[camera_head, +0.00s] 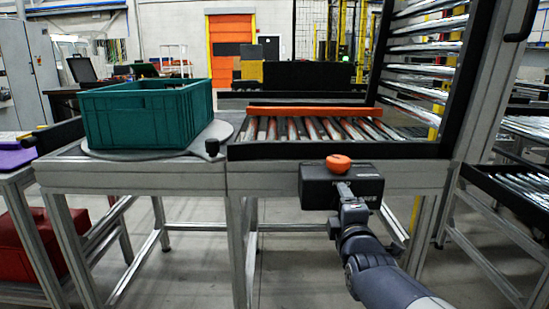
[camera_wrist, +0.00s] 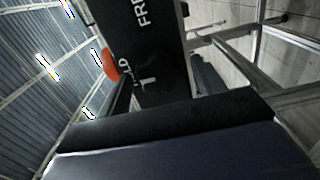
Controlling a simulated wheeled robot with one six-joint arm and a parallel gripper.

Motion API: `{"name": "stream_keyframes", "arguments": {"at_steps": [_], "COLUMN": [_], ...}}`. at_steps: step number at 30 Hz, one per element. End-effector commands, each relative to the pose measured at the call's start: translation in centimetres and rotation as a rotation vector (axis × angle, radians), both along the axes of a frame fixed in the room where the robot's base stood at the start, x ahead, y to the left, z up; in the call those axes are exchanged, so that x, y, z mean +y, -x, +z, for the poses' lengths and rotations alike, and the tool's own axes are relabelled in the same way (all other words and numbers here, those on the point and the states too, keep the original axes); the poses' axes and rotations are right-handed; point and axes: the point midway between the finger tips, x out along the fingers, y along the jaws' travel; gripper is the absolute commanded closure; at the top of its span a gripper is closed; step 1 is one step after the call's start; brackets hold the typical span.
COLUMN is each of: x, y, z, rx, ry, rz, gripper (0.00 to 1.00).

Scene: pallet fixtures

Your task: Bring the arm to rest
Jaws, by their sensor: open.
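My arm reaches up from the lower right in the head view, and my gripper (camera_head: 346,191) is at its far end. It is small there and its fingertips are hard to make out. It is open, and nothing shows held in it. Its end overlaps a black box (camera_head: 371,185) with an orange knob (camera_head: 338,163) on top, at the front of the roller table. I cannot tell whether they touch. The wrist view shows a black body with white lettering (camera_wrist: 143,25) and the orange knob (camera_wrist: 112,65) close by. A dark block fills the bottom of that view.
A green crate (camera_head: 150,117) stands on a round grey plate on the left table. The roller table (camera_head: 285,127) carries an orange bar (camera_head: 315,111). A tall roller rack (camera_head: 425,50) rises at the right. A red bin (camera_head: 42,243) sits low at left. Floor shows below the tables.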

Motion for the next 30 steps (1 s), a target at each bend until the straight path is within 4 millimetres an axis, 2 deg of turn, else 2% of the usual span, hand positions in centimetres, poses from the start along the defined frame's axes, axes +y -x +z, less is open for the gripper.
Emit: {"name": "stream_keyframes", "arguments": {"at_steps": [5, 23, 30], "x": [0.0, 0.0, 0.0], "y": [1.6, 10.6, 7.2], "z": [0.2, 0.2, -0.3], "rx": [-0.002, -0.002, 0.001], "ry": [0.008, 0.008, 0.008], "rz": [0.000, 0.000, 0.000], "gripper": [0.35, 0.35, 0.35]}}
